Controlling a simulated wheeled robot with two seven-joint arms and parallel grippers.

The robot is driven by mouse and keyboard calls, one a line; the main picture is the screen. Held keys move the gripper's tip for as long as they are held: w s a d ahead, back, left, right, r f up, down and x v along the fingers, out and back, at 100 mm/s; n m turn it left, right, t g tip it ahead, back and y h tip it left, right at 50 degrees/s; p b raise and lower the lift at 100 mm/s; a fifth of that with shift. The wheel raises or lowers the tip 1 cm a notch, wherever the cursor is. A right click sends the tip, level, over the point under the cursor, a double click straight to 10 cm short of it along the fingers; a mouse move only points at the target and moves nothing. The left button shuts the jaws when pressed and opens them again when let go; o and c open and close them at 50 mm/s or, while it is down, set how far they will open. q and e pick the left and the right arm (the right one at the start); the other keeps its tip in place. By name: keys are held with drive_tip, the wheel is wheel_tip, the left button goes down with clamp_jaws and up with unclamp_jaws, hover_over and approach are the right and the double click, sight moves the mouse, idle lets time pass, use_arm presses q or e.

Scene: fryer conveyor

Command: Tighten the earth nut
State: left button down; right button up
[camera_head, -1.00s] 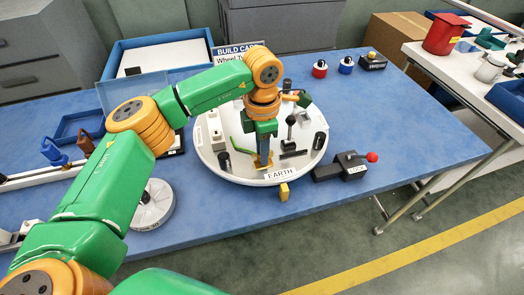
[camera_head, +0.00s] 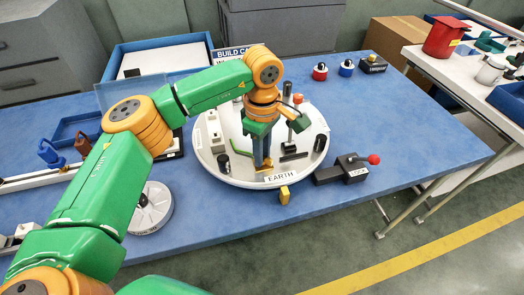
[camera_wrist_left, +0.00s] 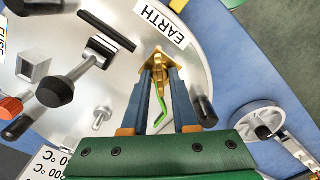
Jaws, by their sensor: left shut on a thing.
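The earth nut (camera_wrist_left: 160,62) is a small brass-coloured piece beside the EARTH label (camera_wrist_left: 162,24), near the rim of the round pale plate (camera_wrist_left: 118,75). In the head view the EARTH label (camera_head: 281,178) lies at the plate's (camera_head: 226,170) front edge. My left gripper (camera_head: 263,166) points down there, and its blue fingers (camera_wrist_left: 160,70) are shut on the brass nut. The fingers cover part of the nut. A green wire (camera_wrist_left: 160,103) runs between the fingers. My right gripper is not in view.
Black posts and blocks stand on the plate around the gripper. A black box with a red knob (camera_head: 373,159) sits to its right, and a yellow block (camera_head: 284,195) in front. A grey disc (camera_head: 150,215) lies at left. The blue table (camera_head: 420,130) is clear at right.

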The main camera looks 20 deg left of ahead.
use_arm(q)
drive_tip(key=shift+m, duration=0.6)
drive_tip(key=c, duration=0.7)
unclamp_jaws()
drive_tip(key=shift+r, duration=0.1)
wheel_tip(320, 180, up, 7)
drive_tip(key=shift+d+f, duration=0.1)
